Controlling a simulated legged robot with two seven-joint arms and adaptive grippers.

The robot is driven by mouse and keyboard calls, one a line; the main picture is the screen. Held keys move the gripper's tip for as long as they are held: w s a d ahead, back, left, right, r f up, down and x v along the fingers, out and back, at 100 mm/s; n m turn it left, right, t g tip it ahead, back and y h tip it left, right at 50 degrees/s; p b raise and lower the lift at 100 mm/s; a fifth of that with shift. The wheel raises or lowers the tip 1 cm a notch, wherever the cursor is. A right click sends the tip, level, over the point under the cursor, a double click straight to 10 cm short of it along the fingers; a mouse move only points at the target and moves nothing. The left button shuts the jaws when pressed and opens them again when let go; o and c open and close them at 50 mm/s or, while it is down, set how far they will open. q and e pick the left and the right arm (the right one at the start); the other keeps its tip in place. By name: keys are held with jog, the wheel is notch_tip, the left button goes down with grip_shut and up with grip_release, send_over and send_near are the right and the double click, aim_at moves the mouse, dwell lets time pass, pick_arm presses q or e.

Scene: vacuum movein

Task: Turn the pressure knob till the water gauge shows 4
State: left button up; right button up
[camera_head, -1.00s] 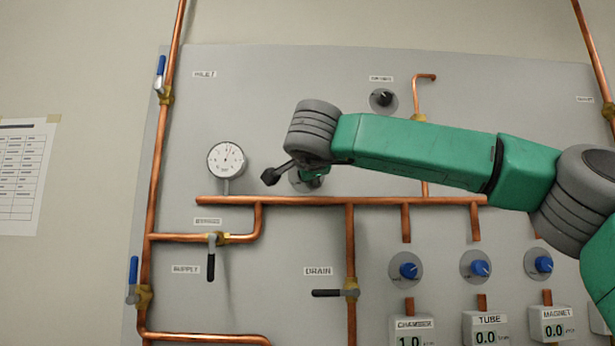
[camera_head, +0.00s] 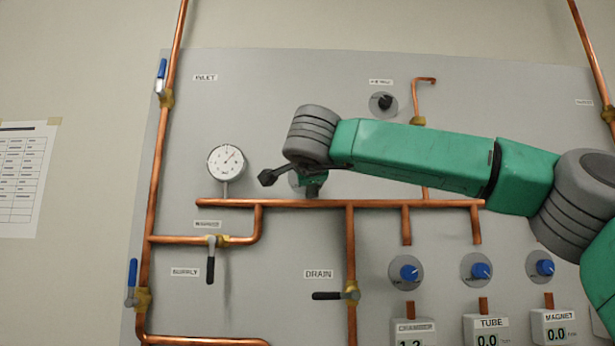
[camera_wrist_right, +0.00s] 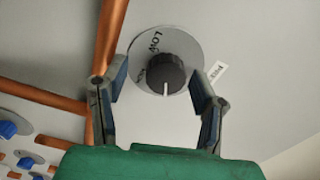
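The pressure knob (camera_wrist_right: 165,75) is black with a white mark, on a round grey plate lettered "LOW". It sits between the fingers of my right gripper (camera_wrist_right: 160,80), which stand apart with gaps on both sides. In the head view my right gripper (camera_head: 291,184) is in front of the panel and hides the knob. The round white water gauge (camera_head: 227,161) is just left of it, its needle pointing to the upper right; its numbers are too small to read surely. My left gripper is not in view.
A horizontal copper pipe (camera_head: 340,203) runs just under the gripper. Another black knob (camera_head: 384,102) is above the arm. Several blue knobs (camera_head: 409,273) and displays are at lower right. Levers such as the drain lever (camera_head: 330,295) stick out below.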

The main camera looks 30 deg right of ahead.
jog(key=v, duration=1.1)
jog(key=shift+s+a, duration=0.15)
jog(key=shift+s, duration=0.2)
